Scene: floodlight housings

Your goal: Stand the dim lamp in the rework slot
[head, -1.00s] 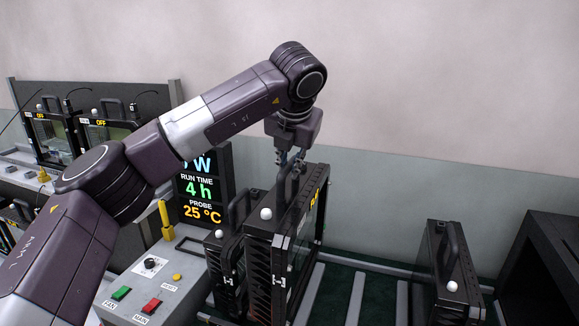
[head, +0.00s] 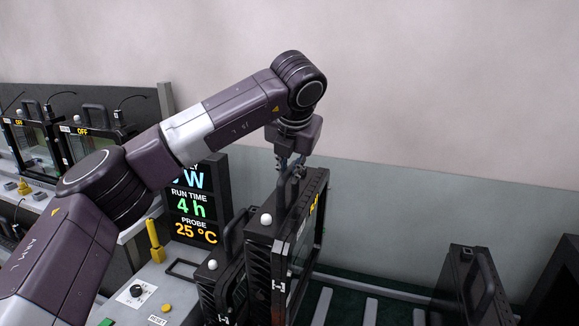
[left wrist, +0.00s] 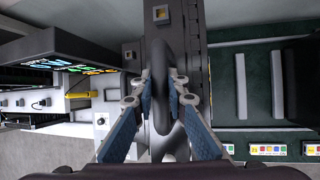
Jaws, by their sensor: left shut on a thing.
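My left gripper (head: 289,172) is shut on the top handle of a black, finned floodlight housing (head: 262,258). The housing hangs upright, with a white ball on its top and a yellow marking on its glass side. In the left wrist view the blue-padded fingers (left wrist: 160,103) close on the dark loop handle (left wrist: 161,75) from both sides. A second black housing (head: 208,292) stands close on its left. A third (head: 470,280) stands at the right. My right gripper is out of view. No label naming the rework slot is readable.
Grey divider bars (head: 371,312) run across a dark green bed between the held lamp and the right housing; that stretch is empty. A display (head: 197,205) and a control panel (head: 150,290) with a yellow post (head: 155,241) stand left. Framed units marked OFF (head: 95,140) are behind.

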